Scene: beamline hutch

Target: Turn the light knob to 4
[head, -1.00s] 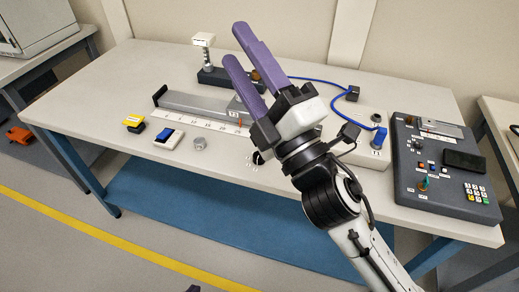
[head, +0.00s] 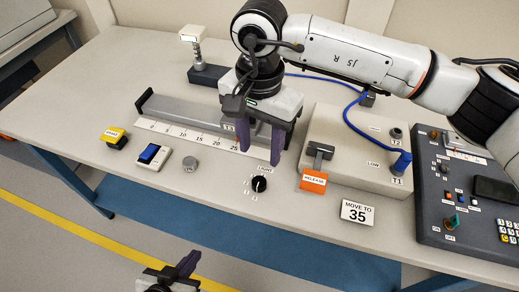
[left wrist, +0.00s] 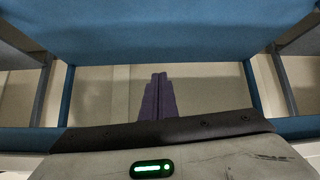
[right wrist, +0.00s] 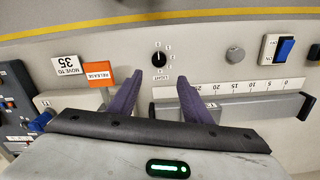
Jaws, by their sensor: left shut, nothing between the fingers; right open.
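The light knob (head: 259,184) is a small black round knob on the table's front part, with the word LIGHT and small marks around it. It also shows in the right wrist view (right wrist: 159,59); I cannot read its setting surely. My right gripper (head: 260,148) points down just behind the knob, open and empty, over the front edge of the grey slide. In the right wrist view the knob lies beyond and between the fingertips (right wrist: 158,78), apart from them. My left gripper (head: 186,264) is shut and empty, low in front of the table; its closed fingers show in the left wrist view (left wrist: 158,82).
Left of the knob are a grey round button (head: 190,165), a blue switch (head: 153,155) and a yellow button (head: 115,138). Right of it are an orange release lever (head: 314,181) and a "MOVE TO 35" card (head: 357,213). A ruler (head: 190,138) runs along the slide.

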